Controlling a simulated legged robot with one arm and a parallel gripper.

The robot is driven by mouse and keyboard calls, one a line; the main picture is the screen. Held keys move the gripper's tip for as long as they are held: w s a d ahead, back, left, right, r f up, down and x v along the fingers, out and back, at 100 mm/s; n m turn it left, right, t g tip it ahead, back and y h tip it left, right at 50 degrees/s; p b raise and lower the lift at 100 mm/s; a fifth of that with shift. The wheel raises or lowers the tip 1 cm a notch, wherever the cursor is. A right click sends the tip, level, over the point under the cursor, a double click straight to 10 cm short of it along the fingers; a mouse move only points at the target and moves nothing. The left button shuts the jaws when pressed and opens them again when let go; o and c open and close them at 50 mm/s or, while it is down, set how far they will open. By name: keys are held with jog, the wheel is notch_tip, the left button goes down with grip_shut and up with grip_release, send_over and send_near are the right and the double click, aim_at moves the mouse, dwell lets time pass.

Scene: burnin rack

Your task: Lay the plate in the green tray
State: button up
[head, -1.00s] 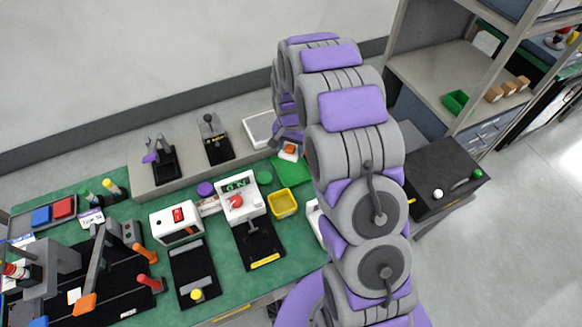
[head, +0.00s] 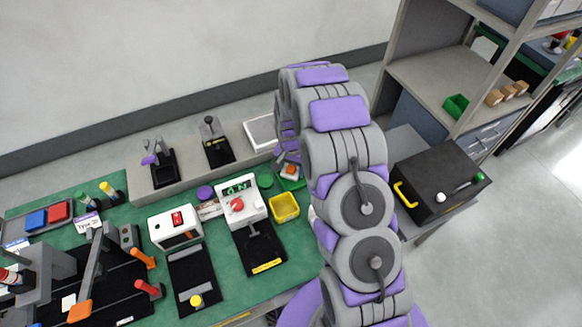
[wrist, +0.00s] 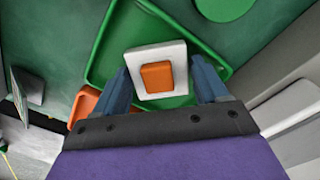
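The plate (wrist: 176,53) is a white square with a raised orange square block in its middle. In the wrist view it is between the two blue fingers of my gripper (wrist: 160,68), which is shut on its sides. The green tray (wrist: 104,50) has a raised rim and is behind and below the plate. The plate is over the tray's inside; I cannot tell whether it touches the floor. In the head view the tray (head: 298,184) is beside my arm with the plate (head: 291,166) over it; my arm hides part of both.
A yellow bin (head: 285,208) stands close in front of the tray. A green disc (head: 265,181) is left of it. A machine with a red knob (head: 239,201) stands further left. An orange thing (wrist: 83,103) shows by the tray's edge. A black box (head: 430,175) is right of my arm.

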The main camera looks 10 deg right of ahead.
jog(key=o, duration=0.3)
jog(key=shift+d, duration=0.15)
jog(key=shift+d+r, duration=0.1)
jog(key=shift+d, duration=0.2)
notch_tip(320, 180, up, 12)
jog(key=p, duration=0.3)
jog(key=s+r+n, duration=0.3)
jog(key=s+r, duration=1.2)
jog(key=s, duration=0.2)
jog(key=s+r+n+g, duration=0.1)
jog(key=s+r+n, duration=0.1)
jog(key=s, duration=0.9)
jog(key=s+r+n, duration=0.1)
jog(key=s+r, duration=0.2)
jog(key=s, duration=0.8)
jog(key=shift+a+r+n+g, duration=0.15)
jog(key=shift+a+n+g, duration=0.05)
jog(key=shift+n+g, duration=0.2)
